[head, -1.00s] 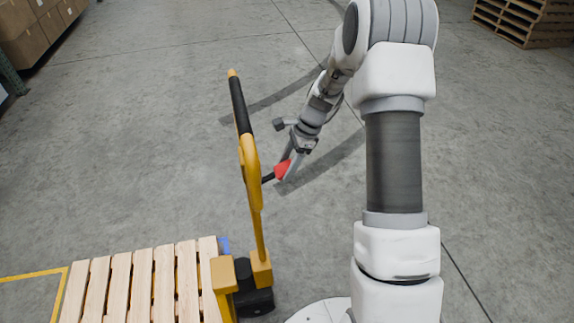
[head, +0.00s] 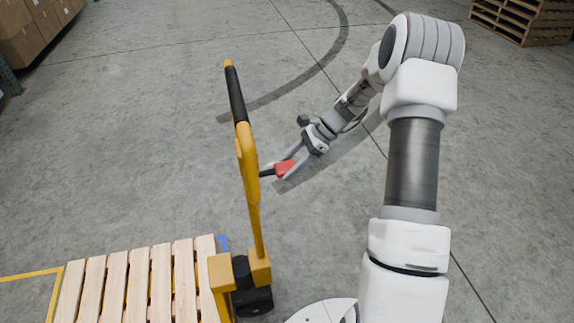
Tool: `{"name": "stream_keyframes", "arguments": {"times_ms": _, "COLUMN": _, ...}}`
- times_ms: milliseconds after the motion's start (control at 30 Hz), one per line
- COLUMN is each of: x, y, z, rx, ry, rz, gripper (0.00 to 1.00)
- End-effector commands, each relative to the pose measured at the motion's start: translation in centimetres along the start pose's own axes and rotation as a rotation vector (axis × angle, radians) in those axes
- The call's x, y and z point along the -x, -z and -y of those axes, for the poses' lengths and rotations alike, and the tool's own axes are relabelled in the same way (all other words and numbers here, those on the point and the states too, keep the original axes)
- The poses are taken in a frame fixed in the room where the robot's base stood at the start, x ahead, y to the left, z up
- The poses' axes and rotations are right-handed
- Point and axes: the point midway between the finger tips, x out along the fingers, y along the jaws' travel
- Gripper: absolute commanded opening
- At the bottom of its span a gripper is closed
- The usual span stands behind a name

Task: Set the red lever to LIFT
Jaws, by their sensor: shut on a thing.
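The red lever (head: 285,167) sticks out to the right from the yellow pallet jack handle (head: 249,165) on a short black stem (head: 267,172). The stem is close to level, with its red end slightly higher. My gripper (head: 286,168) reaches in from the upper right and is shut on the red end, one finger on each side. The handle stands nearly upright with a black grip at its top. No LIFT marking can be read in this view.
A wooden pallet (head: 140,285) lies at the lower left beside the jack's yellow base. Stacked cartons (head: 35,25) stand at the upper left, and stacked pallets (head: 530,20) at the upper right. The concrete floor around the handle is clear.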

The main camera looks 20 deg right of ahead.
Motion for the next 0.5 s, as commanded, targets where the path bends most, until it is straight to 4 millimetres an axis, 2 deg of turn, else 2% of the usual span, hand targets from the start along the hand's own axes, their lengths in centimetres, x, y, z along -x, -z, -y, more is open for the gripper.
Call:
{"name": "stream_keyframes", "arguments": {"times_ms": 33, "x": -0.5, "y": 0.8, "z": 0.1, "rx": -0.004, "ry": 0.004, "rz": 0.047, "gripper": 0.0}}
{"name": "stream_keyframes", "arguments": {"times_ms": 100, "x": -0.9, "y": 1.2, "z": 0.0, "rx": -0.004, "ry": 0.003, "rz": 0.111, "gripper": 0.0}}
{"name": "stream_keyframes", "arguments": {"times_ms": 500, "x": -2.8, "y": 2.7, "z": 0.1, "rx": -0.001, "ry": 0.003, "rz": 0.408, "gripper": 0.0}}
